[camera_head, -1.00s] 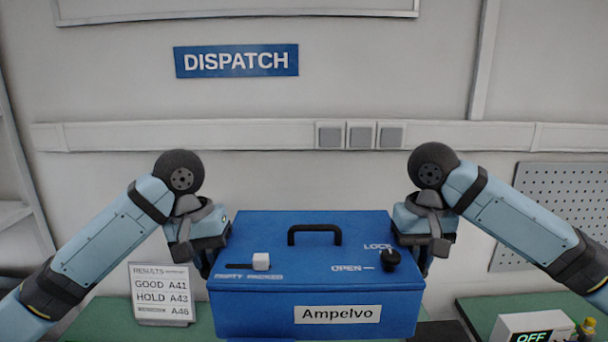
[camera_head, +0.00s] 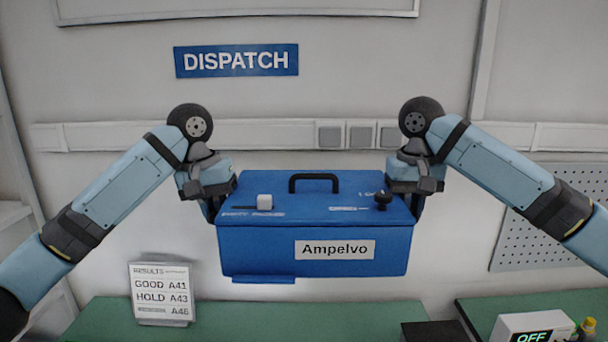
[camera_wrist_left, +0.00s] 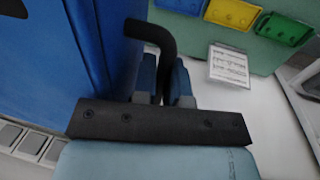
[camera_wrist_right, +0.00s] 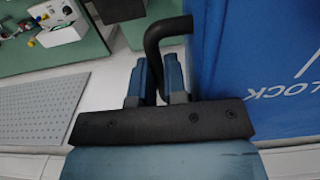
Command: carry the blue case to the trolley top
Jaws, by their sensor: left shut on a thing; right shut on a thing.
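The blue case (camera_head: 312,250) labelled Ampelvo hangs level between my two arms, clear above the green bench. It has a black top handle, a white slider and a black knob on its lid. My left gripper (camera_head: 212,205) is at its left end; in the left wrist view the fingers (camera_wrist_left: 165,85) are shut on a black side handle (camera_wrist_left: 150,32). My right gripper (camera_head: 416,200) is at its right end; in the right wrist view the fingers (camera_wrist_right: 158,82) are shut on the other side handle (camera_wrist_right: 165,30). The trolley is not recognisable in these views.
A green bench (camera_head: 240,318) lies below the case, with a results sign (camera_head: 162,293) at its left. A dark box (camera_head: 435,331) and a white device reading OFF (camera_head: 530,328) are at lower right. Blue, yellow and green bins (camera_wrist_left: 232,12) show in the left wrist view.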

